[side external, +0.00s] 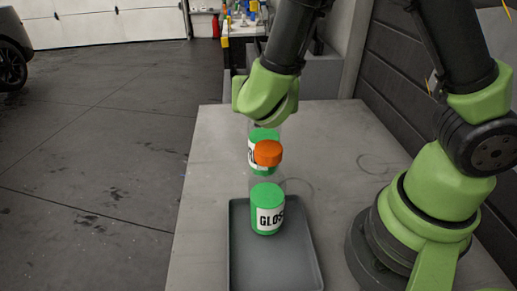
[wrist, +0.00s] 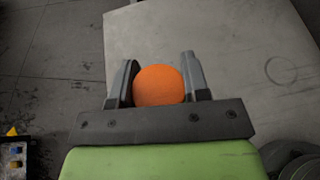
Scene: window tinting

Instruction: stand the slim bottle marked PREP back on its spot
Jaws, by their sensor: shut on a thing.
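My gripper (wrist: 158,82) is shut around the orange cap (wrist: 158,86) of a bottle in the wrist view. In the side external view my green wrist hides the jaws. Below it is a clear bottle with green contents (side external: 264,134) and a white label. The front bottle's cap covers most of that label, so I cannot read it as PREP. I cannot tell whether this bottle touches the table. Faint rings are drawn on the table, one at the right (side external: 378,163) and one nearer the tray (side external: 298,187).
A second green bottle (side external: 268,210), marked GLOS and orange-capped, stands upright in a dark grey tray (side external: 294,272), close in front of the held one. The grey table (side external: 212,150) is bare to the left and at the back right. A cluttered bench (side external: 240,30) stands beyond.

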